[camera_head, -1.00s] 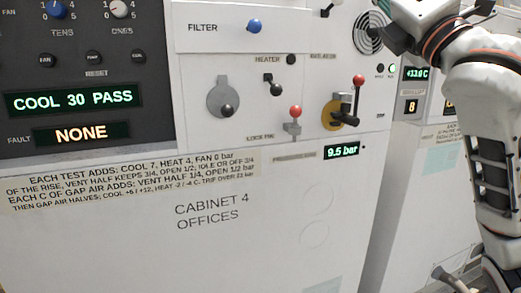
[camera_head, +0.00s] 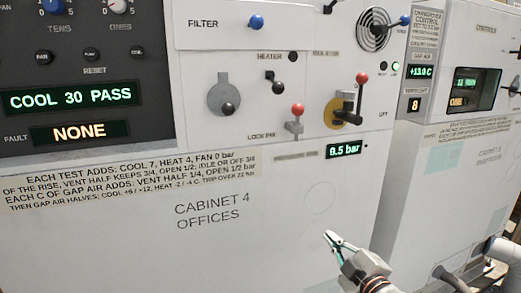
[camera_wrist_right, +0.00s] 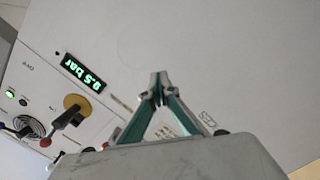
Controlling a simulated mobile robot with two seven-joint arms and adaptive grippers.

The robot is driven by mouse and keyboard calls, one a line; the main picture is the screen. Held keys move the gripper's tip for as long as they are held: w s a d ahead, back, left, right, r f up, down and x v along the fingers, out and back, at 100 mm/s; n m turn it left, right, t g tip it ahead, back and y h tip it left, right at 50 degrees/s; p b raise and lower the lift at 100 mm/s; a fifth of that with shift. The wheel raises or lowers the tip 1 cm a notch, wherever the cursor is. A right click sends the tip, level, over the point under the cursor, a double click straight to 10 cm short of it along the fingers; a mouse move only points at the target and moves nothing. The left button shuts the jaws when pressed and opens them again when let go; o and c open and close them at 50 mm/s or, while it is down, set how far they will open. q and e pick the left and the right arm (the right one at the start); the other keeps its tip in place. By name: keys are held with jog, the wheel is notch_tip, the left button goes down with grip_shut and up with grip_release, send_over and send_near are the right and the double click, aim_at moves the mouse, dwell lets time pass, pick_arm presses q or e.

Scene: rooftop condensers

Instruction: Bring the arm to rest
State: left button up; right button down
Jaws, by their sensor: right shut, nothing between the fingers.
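My right gripper (camera_head: 331,240) is low in the head view, in front of the lower front of cabinet 4 (camera_head: 270,235). Its fingers are shut with nothing between them, and it points up and to the left. In the right wrist view its closed fingertips (camera_wrist_right: 159,78) stand before the plain white panel, and I cannot tell the exact gap. The red-knobbed isolator lever (camera_head: 360,92) stands upright above the gripper, clear of it. My left gripper is not in view.
The test display (camera_head: 70,96) reads COOL 30 PASS and the fault display (camera_head: 82,133) reads NONE. A red-knobbed lock pin (camera_head: 297,112) and a blue filter knob (camera_head: 256,22) stick out. Another cabinet (camera_head: 455,175) stands at right.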

jog(key=s+d+f+m+g+h, duration=0.1)
jog(key=s+f+m+g, duration=0.4)
jog(key=s+f, duration=2.4)
notch_tip(320, 180, down, 4)
jog(key=m+h, duration=0.1)
jog(key=m, duration=0.4)
jog(key=shift+s+d+f+g, duration=0.15)
jog(key=shift+s+d+g, duration=0.2)
jog(key=shift+g, duration=0.05)
